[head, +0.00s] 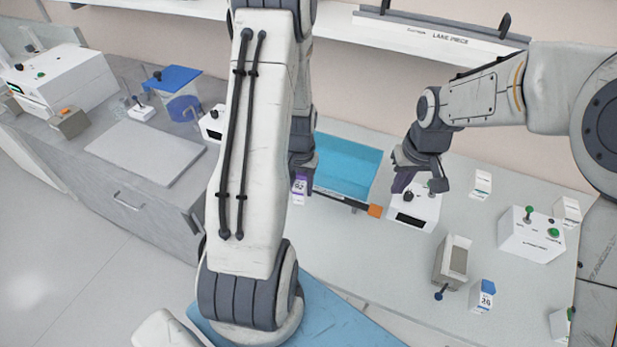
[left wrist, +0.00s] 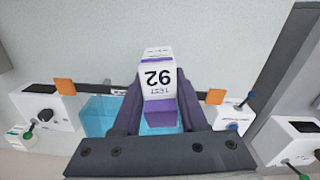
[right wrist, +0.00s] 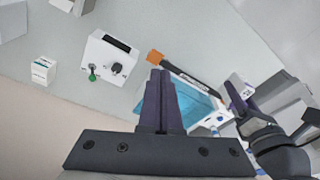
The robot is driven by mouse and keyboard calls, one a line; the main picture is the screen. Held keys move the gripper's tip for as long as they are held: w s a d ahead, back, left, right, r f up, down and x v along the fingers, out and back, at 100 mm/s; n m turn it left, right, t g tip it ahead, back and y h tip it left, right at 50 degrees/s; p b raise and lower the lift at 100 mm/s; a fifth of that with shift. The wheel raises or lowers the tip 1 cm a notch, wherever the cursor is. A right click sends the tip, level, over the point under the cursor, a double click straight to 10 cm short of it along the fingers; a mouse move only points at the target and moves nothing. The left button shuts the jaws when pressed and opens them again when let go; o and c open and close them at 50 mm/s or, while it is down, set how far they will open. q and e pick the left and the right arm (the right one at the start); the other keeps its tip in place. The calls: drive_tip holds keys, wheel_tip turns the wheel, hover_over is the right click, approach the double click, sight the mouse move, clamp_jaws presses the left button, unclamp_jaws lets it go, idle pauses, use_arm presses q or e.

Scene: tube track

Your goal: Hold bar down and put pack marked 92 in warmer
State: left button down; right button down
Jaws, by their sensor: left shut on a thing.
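The pack marked 92 (left wrist: 157,75) is white with a purple end; it also shows in the head view (head: 299,191). My left gripper (left wrist: 157,95) is shut on it, with a finger on each side. It is held near the front left of the warmer, a blue basin (head: 345,168); my left arm hides the basin's left part in the head view. The dark bar (head: 345,201) runs along the basin's front edge, with an orange end (head: 375,211). My right gripper (right wrist: 160,100) is shut and empty, beside the basin's right end and apart from the bar.
A white box with a dark knob (head: 415,211) stands below my right gripper. Further right are a white box with green knobs (head: 530,235), a grey holder (head: 452,262) and a blue-topped pack (head: 482,296). The counter's front middle looks clear.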

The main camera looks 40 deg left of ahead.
hover_over(376, 211)
wheel_tip(376, 211, down, 8)
drive_tip(key=f, duration=0.1)
drive_tip(key=shift+n, duration=0.3)
drive_tip(key=shift+a+f, duration=0.1)
drive_tip(key=shift+f, duration=2.85)
drive_tip(key=shift+f, duration=3.8)
use_arm(q)
drive_tip(key=shift+w, duration=0.1)
drive_tip(key=shift+w+a+f, duration=0.35)
drive_tip(key=shift+w+f, duration=0.15)
drive_tip(key=shift+w, duration=0.9)
drive_tip(key=shift+w+a+f, duration=0.3)
drive_tip(key=shift+w+f, duration=0.2)
drive_tip(key=shift+w, duration=0.85)
drive_tip(key=shift+w+a+f, duration=0.35)
drive_tip(key=shift+w+f, duration=0.15)
drive_tip(key=shift+w, duration=0.9)
